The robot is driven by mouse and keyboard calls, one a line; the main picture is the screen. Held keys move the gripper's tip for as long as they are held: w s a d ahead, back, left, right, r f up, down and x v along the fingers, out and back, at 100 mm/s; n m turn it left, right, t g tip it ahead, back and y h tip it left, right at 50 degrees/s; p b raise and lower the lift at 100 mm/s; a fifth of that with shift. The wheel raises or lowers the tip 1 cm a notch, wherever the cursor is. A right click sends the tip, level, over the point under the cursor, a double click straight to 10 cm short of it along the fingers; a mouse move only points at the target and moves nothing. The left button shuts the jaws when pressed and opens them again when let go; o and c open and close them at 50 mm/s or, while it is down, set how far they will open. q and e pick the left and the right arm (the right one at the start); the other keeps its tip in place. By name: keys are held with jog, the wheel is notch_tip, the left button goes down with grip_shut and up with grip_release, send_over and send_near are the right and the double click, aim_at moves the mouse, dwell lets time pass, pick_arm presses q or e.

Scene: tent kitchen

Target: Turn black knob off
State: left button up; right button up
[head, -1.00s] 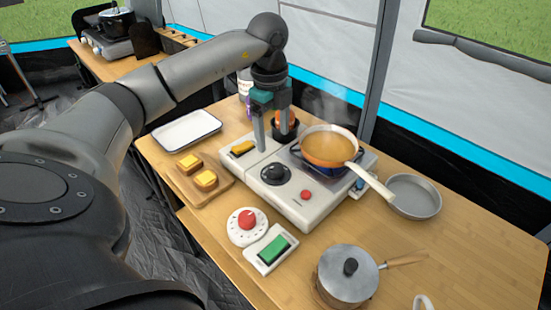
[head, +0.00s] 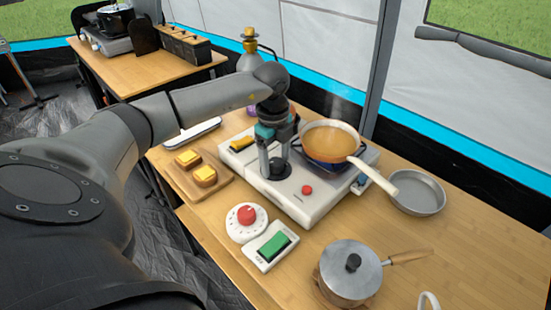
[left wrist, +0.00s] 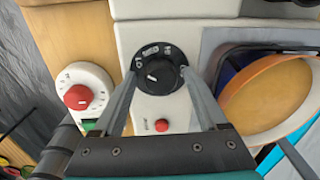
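The black knob (head: 280,172) is on the top of the white stove (head: 310,203), left of a small red button. In the left wrist view the knob (left wrist: 158,75) is a round black dial with white markings and a short white line on its middle. My left gripper (head: 275,168) points down over it. In the left wrist view its fingers (left wrist: 160,70) are apart, with one tip at each side of the dial. I cannot tell if they touch it. The fingers partly hide the knob in the head view. My right gripper is not in view.
A pan of orange soup (head: 330,137) sits on the burner, its handle reaching toward the front right. A red dial timer (head: 246,222) and a green switch (head: 271,246) lie in front. A lidded pot (head: 348,273) and an empty pan (head: 417,193) stand right.

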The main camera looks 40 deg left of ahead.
pick_arm(q)
grip_shut()
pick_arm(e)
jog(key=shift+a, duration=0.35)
